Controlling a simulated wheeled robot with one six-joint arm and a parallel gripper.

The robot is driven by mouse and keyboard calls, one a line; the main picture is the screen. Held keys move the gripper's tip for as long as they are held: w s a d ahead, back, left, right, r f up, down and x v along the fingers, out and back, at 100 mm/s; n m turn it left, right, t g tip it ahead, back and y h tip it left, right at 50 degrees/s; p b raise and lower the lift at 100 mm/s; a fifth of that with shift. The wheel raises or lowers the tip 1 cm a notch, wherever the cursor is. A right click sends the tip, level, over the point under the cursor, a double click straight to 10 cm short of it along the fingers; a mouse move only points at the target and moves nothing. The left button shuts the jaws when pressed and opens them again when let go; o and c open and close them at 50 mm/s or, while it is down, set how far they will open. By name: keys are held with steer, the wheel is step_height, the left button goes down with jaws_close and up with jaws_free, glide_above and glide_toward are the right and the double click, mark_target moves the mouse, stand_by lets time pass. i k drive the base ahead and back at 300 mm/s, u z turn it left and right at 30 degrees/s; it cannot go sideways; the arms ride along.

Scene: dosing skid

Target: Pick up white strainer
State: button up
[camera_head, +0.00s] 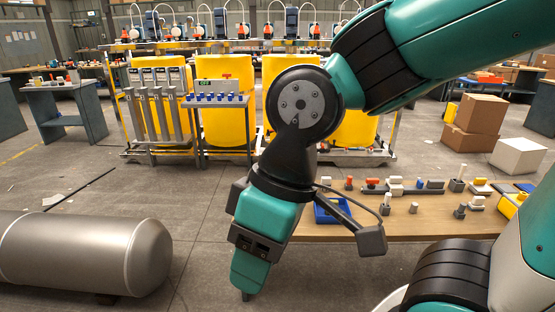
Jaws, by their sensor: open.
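Several small white and grey fittings lie on the wooden table at the right. White ones include a low piece (476,203) near the right side and a white-topped block (395,183) near the back. I cannot tell which of them is the white strainer at this size. My gripper (247,294) points down in front of the table's left end, over the floor, apart from the fittings. It is open, seen side-on, with nothing visible in it.
The wooden table (440,226) also bears a blue tray (331,212), partly behind my arm, and a yellow case (509,206). A large grey tank (80,254) lies at the left. Yellow drums (228,90) stand behind, and cardboard boxes (474,115) at the back right.

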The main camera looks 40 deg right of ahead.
mark_target(326, 182)
steer(key=z, duration=0.6)
steer(key=i, duration=1.15)
steer(key=z, duration=0.5)
steer(key=i, duration=1.15)
steer(key=z, duration=0.1)
